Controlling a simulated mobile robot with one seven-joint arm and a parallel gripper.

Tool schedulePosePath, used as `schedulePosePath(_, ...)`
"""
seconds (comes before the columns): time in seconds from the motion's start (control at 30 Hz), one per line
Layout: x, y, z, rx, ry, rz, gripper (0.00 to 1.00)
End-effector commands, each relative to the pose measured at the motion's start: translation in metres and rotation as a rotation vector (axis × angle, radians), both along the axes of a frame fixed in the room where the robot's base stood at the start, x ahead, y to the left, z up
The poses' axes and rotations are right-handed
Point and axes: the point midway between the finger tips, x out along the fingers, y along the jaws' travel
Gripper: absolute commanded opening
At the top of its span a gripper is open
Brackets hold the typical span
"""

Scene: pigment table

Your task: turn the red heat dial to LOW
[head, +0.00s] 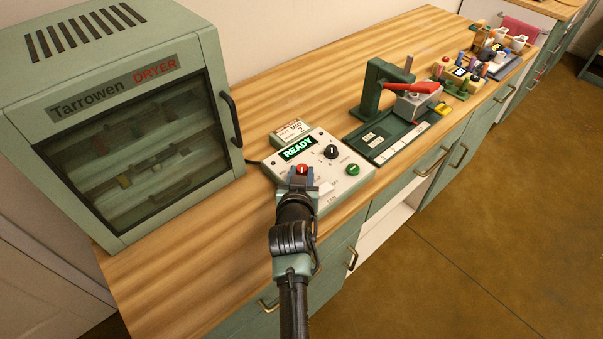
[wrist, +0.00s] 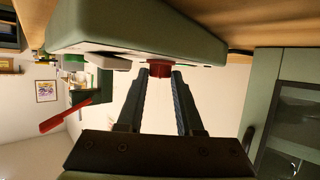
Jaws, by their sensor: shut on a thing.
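The red heat dial (head: 303,169) sits on the face of the pale control box (head: 344,184), below its lit READY display (head: 298,148). My gripper (head: 300,183) reaches the box from the front, with its fingertips at the dial. In the wrist view the red dial (wrist: 159,69) shows between the tips of my two fingers (wrist: 162,76), which are shut on it. The fingers and wrist cover the lower left of the box. The dial's setting marks are too small or hidden to read.
The dryer (head: 120,110) is at left, a green press (head: 378,90) at right. Bare counter (head: 190,250) lies front left.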

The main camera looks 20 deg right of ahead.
Motion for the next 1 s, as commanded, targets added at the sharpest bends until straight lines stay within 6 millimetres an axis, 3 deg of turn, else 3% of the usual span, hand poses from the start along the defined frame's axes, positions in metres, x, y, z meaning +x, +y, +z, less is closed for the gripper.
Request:
schedulePosePath(0.37, 0.003, 0.005, -0.007, -0.002, -0.006, -0.137, 0.00)
schedulePosePath(1.0, 0.011, 0.011, -0.006, 0.001, -0.004, -0.580, 0.00)
